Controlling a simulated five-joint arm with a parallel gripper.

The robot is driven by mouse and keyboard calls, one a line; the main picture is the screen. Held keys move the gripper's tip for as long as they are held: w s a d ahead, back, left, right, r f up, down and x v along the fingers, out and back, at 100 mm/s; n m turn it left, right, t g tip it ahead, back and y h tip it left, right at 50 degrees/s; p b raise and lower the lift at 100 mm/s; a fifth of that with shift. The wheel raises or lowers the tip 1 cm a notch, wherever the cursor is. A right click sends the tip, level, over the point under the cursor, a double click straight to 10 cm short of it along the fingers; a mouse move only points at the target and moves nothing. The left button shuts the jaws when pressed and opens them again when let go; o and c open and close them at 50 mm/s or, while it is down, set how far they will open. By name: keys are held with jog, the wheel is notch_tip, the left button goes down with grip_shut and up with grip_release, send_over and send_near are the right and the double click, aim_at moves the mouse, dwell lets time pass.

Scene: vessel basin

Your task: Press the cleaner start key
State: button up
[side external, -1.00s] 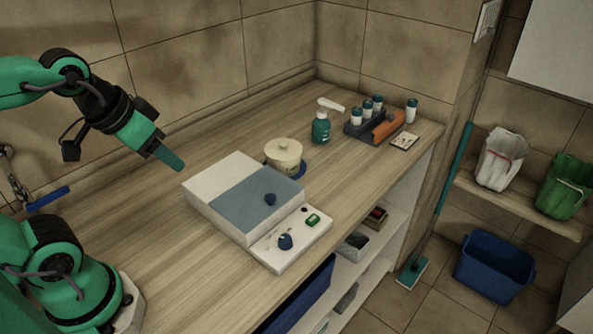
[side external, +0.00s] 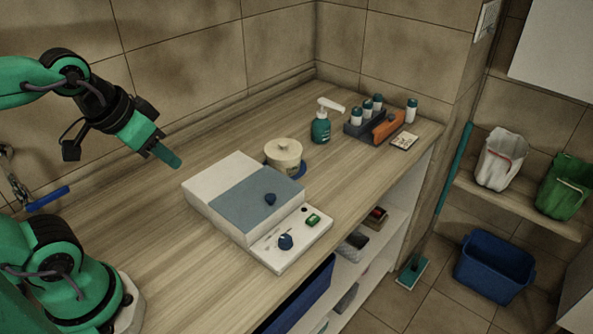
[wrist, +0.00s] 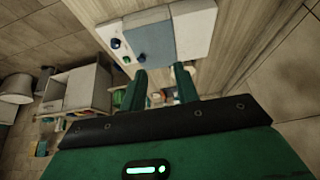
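The cleaner is a white box (side external: 213,180) with a blue-grey lid (side external: 250,205) that carries a dark knob (side external: 270,199). Its low front panel (side external: 291,254) holds a dark blue knob (side external: 285,241) and a green key (side external: 313,220), with a small dark spot beside the key. In the wrist view the blue-grey lid (wrist: 152,42) and the panel's dark knob (wrist: 115,43) show beyond my fingers. My gripper (side external: 172,160) hangs above the counter, left of the cleaner and apart from it. In the wrist view its two fingers (wrist: 161,75) stand apart with nothing between them.
Behind the cleaner stand a cream lidded pot (side external: 283,156), a green pump bottle (side external: 321,128) and a dark rack (side external: 361,129) with white-and-teal bottles. The wooden counter (side external: 130,235) left of the cleaner is clear. Its front edge drops to open shelves.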

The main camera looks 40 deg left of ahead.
grip_shut()
dwell(1.4)
